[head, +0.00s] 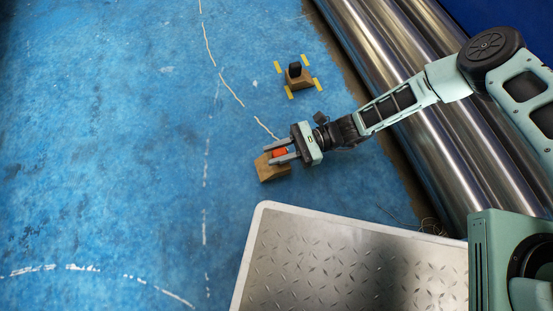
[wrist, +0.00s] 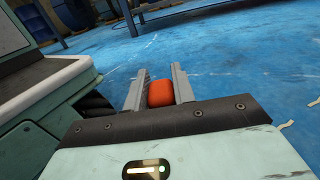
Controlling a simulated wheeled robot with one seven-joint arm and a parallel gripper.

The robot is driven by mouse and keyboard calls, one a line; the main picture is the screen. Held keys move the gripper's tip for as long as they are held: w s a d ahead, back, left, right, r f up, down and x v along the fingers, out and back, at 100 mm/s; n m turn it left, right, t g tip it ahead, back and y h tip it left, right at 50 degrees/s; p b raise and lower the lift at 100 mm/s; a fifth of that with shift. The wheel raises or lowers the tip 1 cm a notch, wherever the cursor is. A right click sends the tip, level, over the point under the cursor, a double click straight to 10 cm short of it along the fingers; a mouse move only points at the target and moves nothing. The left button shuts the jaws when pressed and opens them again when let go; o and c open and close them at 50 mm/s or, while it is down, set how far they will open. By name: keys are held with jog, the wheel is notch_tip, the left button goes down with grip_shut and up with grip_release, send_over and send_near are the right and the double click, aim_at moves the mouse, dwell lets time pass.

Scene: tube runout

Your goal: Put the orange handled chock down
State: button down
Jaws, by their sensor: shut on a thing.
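The orange handled chock (head: 272,173) is a tan wooden wedge with an orange handle. In the head view it is at the middle, at or just above the blue floor; I cannot tell whether it touches. My gripper (head: 279,154) is shut on the orange handle, one finger on each side. In the wrist view the orange handle (wrist: 160,93) shows between the two grey fingers of my gripper (wrist: 159,88). The wooden body is hidden there.
A second chock with a black handle (head: 294,71) stands among several yellow floor marks (head: 289,92). Shiny steel tubes (head: 424,110) lie along the right. The blue floor (head: 110,130) to the left is open, with worn white lines. A blue metal frame (wrist: 175,14) stands far off.

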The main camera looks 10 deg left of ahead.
aim_at(266, 173)
jog(key=shift+f+b, duration=1.05)
jog(key=shift+f, duration=0.65)
jog(key=shift+f, duration=0.2)
jog(key=c, duration=1.2)
grip_release()
jog(key=shift+o, duration=0.2)
jog(key=shift+r, duration=0.15)
